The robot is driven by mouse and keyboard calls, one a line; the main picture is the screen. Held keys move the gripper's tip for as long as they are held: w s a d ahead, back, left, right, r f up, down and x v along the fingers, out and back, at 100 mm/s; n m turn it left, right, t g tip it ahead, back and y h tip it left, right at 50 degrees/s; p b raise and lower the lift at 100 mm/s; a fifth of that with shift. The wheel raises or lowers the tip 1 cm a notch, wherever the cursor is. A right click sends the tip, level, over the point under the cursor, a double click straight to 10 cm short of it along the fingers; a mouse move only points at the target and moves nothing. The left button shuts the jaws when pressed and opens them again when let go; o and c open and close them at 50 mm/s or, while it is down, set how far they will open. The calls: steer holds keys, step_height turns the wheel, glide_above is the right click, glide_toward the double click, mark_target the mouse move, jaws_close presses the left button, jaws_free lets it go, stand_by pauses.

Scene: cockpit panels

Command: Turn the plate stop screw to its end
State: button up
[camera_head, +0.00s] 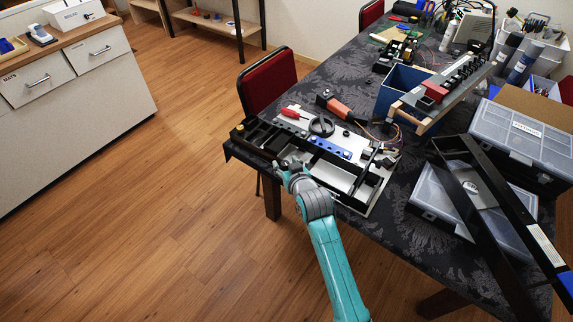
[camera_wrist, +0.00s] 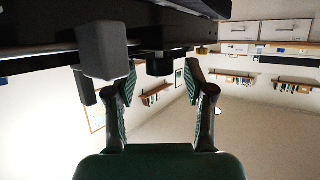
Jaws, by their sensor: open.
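A device with a black frame and a pale plate (camera_head: 350,172) lies on the dark patterned table near its left corner. My gripper (camera_head: 283,166) is at the near side of the frame. In the wrist view my gripper (camera_wrist: 162,75) has its two fingers apart. A small dark knob (camera_wrist: 160,66), possibly the plate stop screw, shows between and beyond the fingertips; I cannot tell whether they touch it. A grey block (camera_wrist: 103,50) is close by the left finger, under the dark frame (camera_wrist: 160,30). The screw cannot be made out in the head view.
A red screwdriver (camera_head: 295,113) and an orange-handled tool (camera_head: 340,108) lie near the device. A blue box (camera_head: 400,84) stands behind it. Clear-lidded cases (camera_head: 520,130) and a long black frame (camera_head: 515,210) are to the right. The wooden floor (camera_head: 150,230) left of the table is open.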

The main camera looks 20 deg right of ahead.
jaws_close()
steer(key=shift+d+n+y, duration=0.1)
steer(key=shift+n+y, duration=0.2)
steer(key=shift+y, duration=0.1)
steer(key=shift+d+f+n+y, duration=0.1)
steer(key=shift+d+n+y, duration=0.05)
steer(key=shift+n+y, duration=0.8)
steer(key=shift+n+g+y, duration=0.7)
steer(key=shift+n+y, duration=0.45)
steer(key=shift+y, duration=0.2)
jaws_free()
